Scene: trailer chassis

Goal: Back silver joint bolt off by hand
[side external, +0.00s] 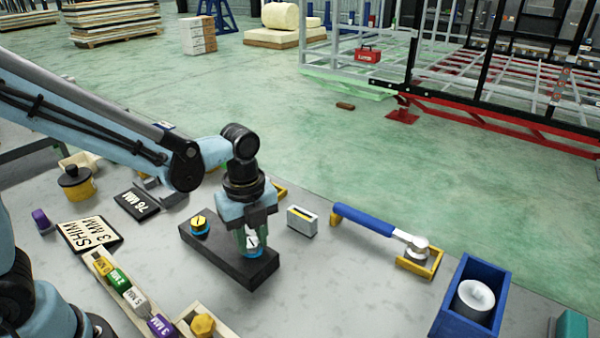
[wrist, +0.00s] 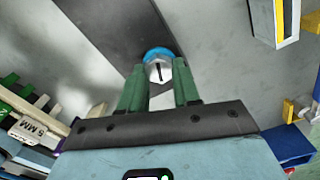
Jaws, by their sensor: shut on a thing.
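The silver joint bolt (side external: 252,243) stands in the right end of a dark flat bar (side external: 225,262), with a blue ring around its base. It also shows in the wrist view (wrist: 158,72), where its hex head carries a black line mark. My gripper (side external: 251,240) points straight down over that end of the bar, its green fingers on either side of the bolt head. In the wrist view my gripper (wrist: 158,80) is shut on the silver bolt. A yellow-topped bolt (side external: 200,223) with a blue base stands at the bar's left end.
A blue-handled wrench (side external: 365,220) rests on yellow holders at right. A small grey block (side external: 302,220) stands close right of my gripper. A blue bin (side external: 470,297) holds a white roll. A shim rack (side external: 130,295) is at front left. Bare table lies right of the bar.

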